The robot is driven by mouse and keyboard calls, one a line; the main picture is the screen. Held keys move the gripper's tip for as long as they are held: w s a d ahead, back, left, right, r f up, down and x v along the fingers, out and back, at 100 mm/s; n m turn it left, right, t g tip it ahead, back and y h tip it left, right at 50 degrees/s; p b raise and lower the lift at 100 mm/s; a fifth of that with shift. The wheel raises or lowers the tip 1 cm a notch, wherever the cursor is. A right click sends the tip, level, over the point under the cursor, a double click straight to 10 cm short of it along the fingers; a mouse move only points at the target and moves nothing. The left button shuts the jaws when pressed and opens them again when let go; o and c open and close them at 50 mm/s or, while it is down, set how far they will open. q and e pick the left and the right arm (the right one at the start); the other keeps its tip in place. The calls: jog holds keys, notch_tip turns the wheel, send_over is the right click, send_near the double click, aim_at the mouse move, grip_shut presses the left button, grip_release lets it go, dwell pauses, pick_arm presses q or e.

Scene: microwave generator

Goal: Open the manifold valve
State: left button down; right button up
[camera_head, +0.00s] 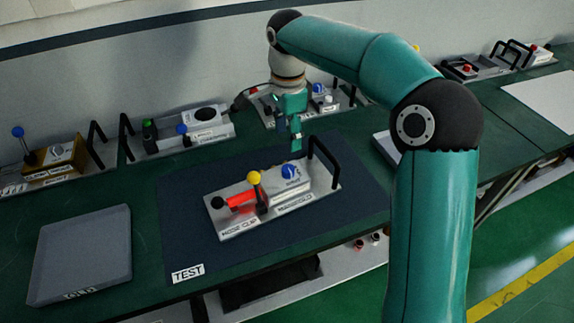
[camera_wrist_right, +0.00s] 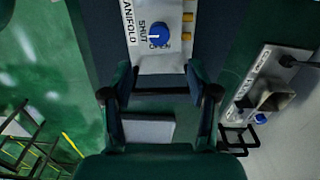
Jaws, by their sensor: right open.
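The manifold valve is a round blue knob (camera_head: 290,171) on a light grey module (camera_head: 233,229) on the dark TEST mat. In the right wrist view the blue knob (camera_wrist_right: 159,34) sits at the top, beside the labels SHUT and MANIFOLD; its exact setting is too small to read. My right gripper (camera_head: 296,145) is above and behind the knob, pointing down and apart from it. In the wrist view the right gripper's fingers (camera_wrist_right: 163,72) are spread and empty, with the knob beyond their tips. My left gripper is not in view.
A yellow-knobbed lever (camera_head: 254,178) and red part (camera_head: 242,199) stand left of the knob. A black handle (camera_head: 323,161) rises at the module's right end, close to the gripper. Other modules line the back; a grey tray (camera_head: 82,254) lies at left.

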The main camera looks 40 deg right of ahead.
aim_at(288, 168)
notch_tip(288, 168, down, 11)
jog(key=shift+r+p, duration=0.1)
jog(key=shift+p, duration=0.2)
grip_shut()
dwell(0.3)
